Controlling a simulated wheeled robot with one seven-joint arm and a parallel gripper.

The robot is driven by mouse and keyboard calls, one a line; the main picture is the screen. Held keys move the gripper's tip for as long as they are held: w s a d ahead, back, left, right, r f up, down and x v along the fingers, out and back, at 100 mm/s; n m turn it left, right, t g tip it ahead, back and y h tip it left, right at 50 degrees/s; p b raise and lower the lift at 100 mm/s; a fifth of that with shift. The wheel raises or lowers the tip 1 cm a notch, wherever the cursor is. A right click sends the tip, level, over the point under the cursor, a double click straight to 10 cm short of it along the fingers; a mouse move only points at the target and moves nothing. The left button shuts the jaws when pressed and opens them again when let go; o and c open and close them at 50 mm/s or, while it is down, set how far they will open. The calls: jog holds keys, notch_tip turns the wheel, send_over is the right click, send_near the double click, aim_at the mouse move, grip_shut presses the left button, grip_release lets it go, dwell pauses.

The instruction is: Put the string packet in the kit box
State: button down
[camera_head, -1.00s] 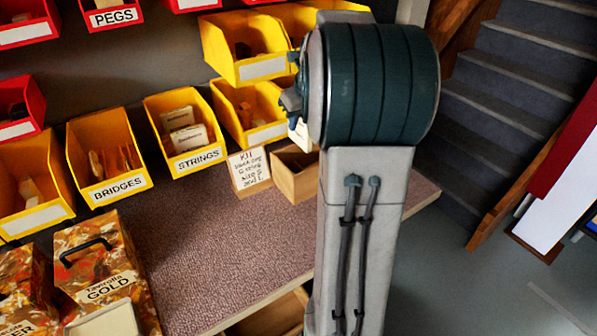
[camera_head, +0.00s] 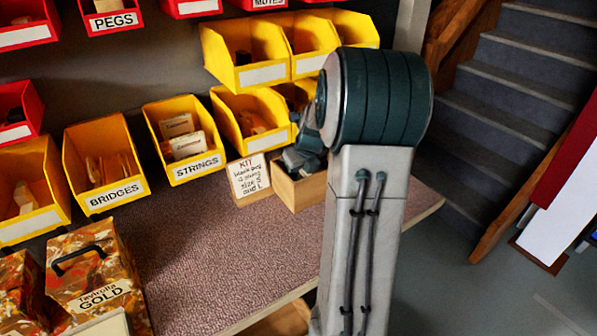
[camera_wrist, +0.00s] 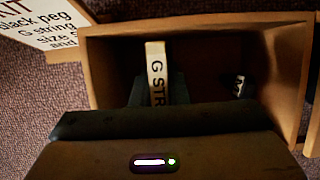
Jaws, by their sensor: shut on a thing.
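The string packet (camera_wrist: 156,62) is a slim pale packet lettered "G STR", seen end-up in the wrist view. My gripper (camera_wrist: 158,92) is shut on it, with a dark finger on each side. Packet and fingers are over or inside the open wooden kit box (camera_wrist: 275,45); I cannot tell whether the packet touches the floor. In the head view the kit box (camera_head: 298,194) stands on the bench beside its card, and my gripper (camera_head: 303,155) reaches down into its opening. The packet is hidden there.
A small dark item with a white label (camera_wrist: 239,86) lies in the box's right part. The kit card (camera_head: 249,177) stands at the box's left. Yellow bins, including the STRINGS bin (camera_head: 197,165), line the back.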

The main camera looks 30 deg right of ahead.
jog(key=shift+f, duration=0.1)
jog(key=shift+f, duration=0.15)
jog(key=c, duration=1.4)
grip_release()
jog(key=shift+s+a+f, duration=0.1)
